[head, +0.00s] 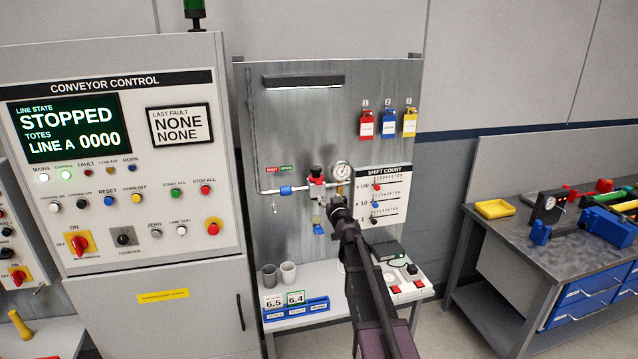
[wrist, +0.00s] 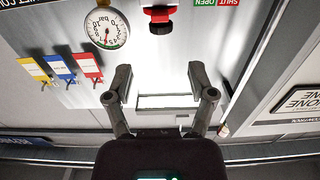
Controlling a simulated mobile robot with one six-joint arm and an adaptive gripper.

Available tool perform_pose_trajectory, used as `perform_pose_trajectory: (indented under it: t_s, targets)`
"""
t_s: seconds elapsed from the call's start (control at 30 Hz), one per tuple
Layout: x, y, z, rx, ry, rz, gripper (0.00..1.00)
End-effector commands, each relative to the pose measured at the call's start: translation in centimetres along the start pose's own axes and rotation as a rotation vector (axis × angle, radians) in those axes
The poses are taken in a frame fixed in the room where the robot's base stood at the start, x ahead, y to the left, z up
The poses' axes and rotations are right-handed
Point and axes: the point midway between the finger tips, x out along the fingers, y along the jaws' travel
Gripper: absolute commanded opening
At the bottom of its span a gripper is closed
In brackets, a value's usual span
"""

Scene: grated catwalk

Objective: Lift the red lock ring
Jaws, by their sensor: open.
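The red lock ring (head: 316,182) appears as a red collar below a black knob, on the pipe fitting of the grey back panel. In the wrist view red also shows at the top edge (wrist: 160,11), beside the black knob, partly cut off by the frame. My gripper (head: 338,206) is in front of the panel, lower and to the right of the fitting in the head view. In the wrist view my gripper (wrist: 160,78) has its two fingers spread with nothing between them. It is apart from the ring.
A round gauge (head: 342,171) sits close right of the fitting. A blue-handled valve (head: 286,190) is on the pipe to the left. A shift count board (head: 385,195) and hanging coloured tags (head: 388,122) are at right. A shelf (head: 335,292) with cups lies below.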

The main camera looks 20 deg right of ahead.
Motion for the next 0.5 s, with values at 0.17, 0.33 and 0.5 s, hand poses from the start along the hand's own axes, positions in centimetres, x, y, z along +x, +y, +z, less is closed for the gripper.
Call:
perform_pose_trajectory:
  t_s: [0.17, 0.33, 0.5]
  targets:
    - [1.8, 0.0, 0.0, 0.000, 0.000, 0.000, 0.71]
    - [4.2, 0.1, 0.0, 0.000, 0.000, -0.001, 0.71]
    - [6.8, 0.0, 0.0, 0.000, 0.000, -0.001, 0.71]
